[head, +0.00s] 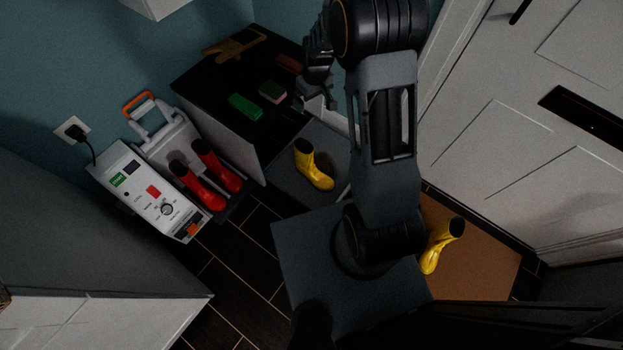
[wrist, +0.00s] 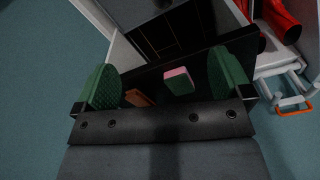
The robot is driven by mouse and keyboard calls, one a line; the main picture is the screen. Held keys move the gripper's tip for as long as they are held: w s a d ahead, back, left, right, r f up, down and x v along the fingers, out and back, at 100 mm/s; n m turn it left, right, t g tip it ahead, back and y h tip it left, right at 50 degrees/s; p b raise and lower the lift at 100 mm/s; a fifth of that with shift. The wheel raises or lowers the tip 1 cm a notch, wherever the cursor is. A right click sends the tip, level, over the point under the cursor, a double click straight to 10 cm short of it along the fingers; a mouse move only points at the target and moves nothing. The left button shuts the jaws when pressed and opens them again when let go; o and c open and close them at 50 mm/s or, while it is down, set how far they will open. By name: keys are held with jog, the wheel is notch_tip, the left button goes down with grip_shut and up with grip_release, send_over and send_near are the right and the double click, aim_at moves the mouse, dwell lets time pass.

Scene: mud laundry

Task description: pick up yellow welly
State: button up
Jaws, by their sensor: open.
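One yellow welly (head: 314,168) stands upright on a grey mat or tray (head: 284,178) beside the dark-topped cabinet. A second yellow welly (head: 438,247) is on the brown doormat (head: 487,252) by the white door, right of my arm. My gripper (head: 322,98) is small and dark in the head view, near the cabinet's right end, partly hidden by my arm. In the wrist view my gripper (wrist: 164,80) is open and empty, with its two green pads wide apart. No yellow welly shows in the wrist view.
Red wellies (head: 205,180) sit at the white dryer unit (head: 150,190). Dark floor (head: 240,250) is clear.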

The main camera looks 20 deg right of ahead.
aim_at(311, 147)
jog(key=shift+n+g, duration=0.5)
jog(key=shift+n, duration=0.2)
jog(key=f+b, duration=0.3)
jog(key=f, duration=0.7)
jog(key=w+f+b, duration=0.1)
jog(key=f+b, duration=0.2)
jog(key=f, duration=0.7)
jog(key=f+b, duration=0.3)
jog(key=f, duration=0.8)
jog(key=shift+w+d+b, duration=0.3)
jog(key=shift+w, duration=0.05)
jog(key=f+b, duration=0.1)
jog(key=f, duration=0.2)
jog(key=f+b, duration=0.2)
jog(key=f, duration=0.1)
jog(key=shift+a, duration=0.2)
jog(key=shift+c, duration=0.5)
jog(key=shift+r, duration=0.1)
jog(key=c, duration=1.5)
